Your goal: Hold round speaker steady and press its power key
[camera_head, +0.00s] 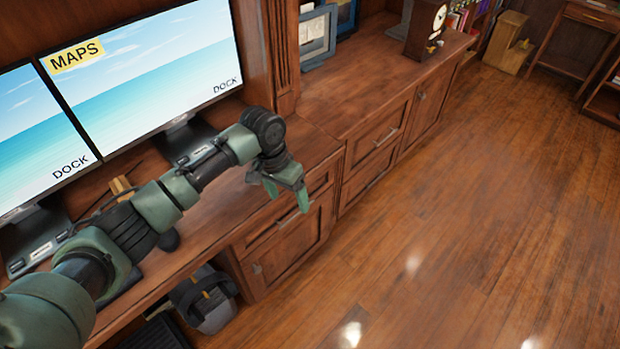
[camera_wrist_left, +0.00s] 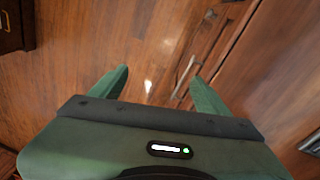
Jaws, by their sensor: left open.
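My left gripper (camera_head: 287,193) has green fingers. It is open and empty, above the front edge of the wooden desk and pointing down. In the left wrist view its two fingers (camera_wrist_left: 155,82) are spread apart with only floor and cabinet front between them. I cannot make out a round speaker in either view; part of the desk top is hidden behind my left arm. My right gripper is not in view.
Two monitors (camera_head: 150,62) stand on the desk at left. A counter (camera_head: 350,92) with drawers carries picture frames (camera_head: 317,36) and a wooden clock (camera_head: 425,28). A dark bag (camera_head: 205,299) sits under the desk. The wooden floor (camera_head: 480,200) at right is clear.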

